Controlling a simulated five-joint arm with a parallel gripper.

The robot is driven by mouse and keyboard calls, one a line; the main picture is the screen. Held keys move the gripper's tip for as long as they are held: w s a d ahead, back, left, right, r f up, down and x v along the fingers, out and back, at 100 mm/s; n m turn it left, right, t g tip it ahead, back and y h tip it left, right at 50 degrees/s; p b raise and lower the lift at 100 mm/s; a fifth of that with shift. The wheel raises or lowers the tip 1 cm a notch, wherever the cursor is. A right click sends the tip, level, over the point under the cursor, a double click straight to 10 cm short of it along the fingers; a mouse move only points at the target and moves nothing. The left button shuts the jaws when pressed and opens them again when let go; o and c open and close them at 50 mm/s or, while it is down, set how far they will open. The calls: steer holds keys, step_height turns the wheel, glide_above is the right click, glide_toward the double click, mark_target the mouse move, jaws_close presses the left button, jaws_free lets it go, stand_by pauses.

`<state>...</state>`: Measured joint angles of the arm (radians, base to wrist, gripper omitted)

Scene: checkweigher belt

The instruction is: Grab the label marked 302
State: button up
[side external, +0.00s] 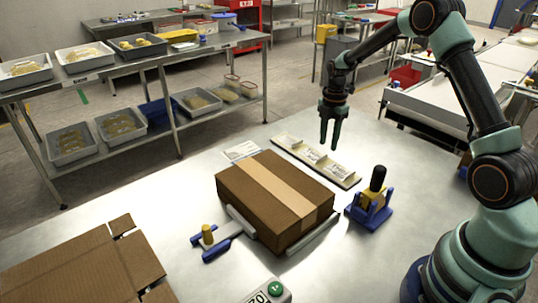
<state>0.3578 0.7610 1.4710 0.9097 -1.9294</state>
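A long pale tray (291,146) lies behind the brown carton and holds a few white labels (313,155) in a row. Their print is too small to read, so I cannot tell which one is marked 302. Another white printed sheet (240,151) lies flat on the table behind the carton's left corner. My gripper (331,146) points down above the far side of the tray, right of its middle. Its two fingers are apart with nothing between them. It appears to be clear of the labels.
A taped brown carton (275,196) sits mid-table in front of the tray. A blue holder with a black-handled tool (371,204) stands to its right. A blue tool with a yellow knob (217,240) and flattened cardboard (85,272) lie left. A green-buttoned box (270,291) is at the front edge.

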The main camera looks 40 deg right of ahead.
mark_target(325, 159)
step_height(325, 159, down, 4)
steer(key=shift+a+f, duration=0.1)
steer(key=shift+a, duration=0.05)
jaws_close()
stand_by(0.3)
